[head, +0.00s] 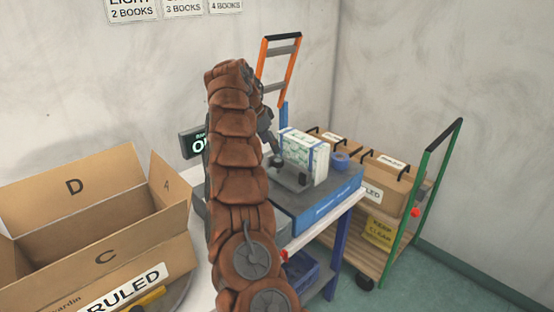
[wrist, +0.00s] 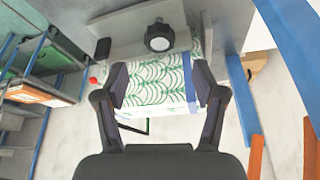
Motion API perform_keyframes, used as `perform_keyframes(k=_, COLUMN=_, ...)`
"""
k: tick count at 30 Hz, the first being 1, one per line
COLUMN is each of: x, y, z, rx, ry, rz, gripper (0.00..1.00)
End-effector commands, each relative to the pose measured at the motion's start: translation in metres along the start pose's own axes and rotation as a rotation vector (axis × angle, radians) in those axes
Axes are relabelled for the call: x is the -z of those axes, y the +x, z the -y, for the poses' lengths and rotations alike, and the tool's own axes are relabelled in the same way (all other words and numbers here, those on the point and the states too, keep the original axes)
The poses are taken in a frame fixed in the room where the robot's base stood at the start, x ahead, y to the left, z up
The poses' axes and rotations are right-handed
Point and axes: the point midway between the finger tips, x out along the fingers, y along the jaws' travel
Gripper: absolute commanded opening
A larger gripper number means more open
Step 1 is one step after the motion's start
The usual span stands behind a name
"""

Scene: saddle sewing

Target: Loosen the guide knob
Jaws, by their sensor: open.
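The guide knob (wrist: 159,37) is a round black knob with a pale face. In the wrist view it sits on a grey plate (wrist: 125,30), ahead of the fingertips and near the top of the picture. My gripper (wrist: 160,72) is open, with its fingers apart and nothing held. The knob lies beyond the fingers, apart from them. A green-and-white patterned book stack (wrist: 155,95) shows between the fingers. In the head view my gripper (head: 270,145) is above the grey guide on the blue-sided machine (head: 320,216), partly hidden by my arm.
The book stack with blue bands (head: 303,155) stands upright beside the guide, close to my gripper. A blue tape roll (head: 340,161) lies behind it. An open carton (head: 100,258) is at left. A cart with boxes (head: 390,190) stands at right, and a lit display (head: 196,143) behind my arm.

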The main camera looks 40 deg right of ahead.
Motion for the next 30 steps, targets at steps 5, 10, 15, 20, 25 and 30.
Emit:
perform_keyframes(k=5, x=-0.001, y=0.015, z=-0.001, rx=-0.004, ry=-0.003, rz=0.003, gripper=0.70)
perform_keyframes(k=10, x=0.000, y=0.032, z=-0.001, rx=-0.003, ry=-0.003, rz=0.003, gripper=0.70)
perform_keyframes(k=15, x=-0.001, y=0.051, z=-0.001, rx=-0.001, ry=-0.005, rz=0.003, gripper=0.70)
perform_keyframes(k=20, x=0.000, y=0.065, z=-0.001, rx=-0.001, ry=-0.002, rz=0.002, gripper=0.70)
perform_keyframes(k=25, x=-0.001, y=0.071, z=0.000, rx=0.000, ry=-0.002, rz=0.001, gripper=0.70)
perform_keyframes(k=30, x=-0.001, y=0.072, z=0.000, rx=0.000, ry=-0.003, rz=0.001, gripper=0.70)
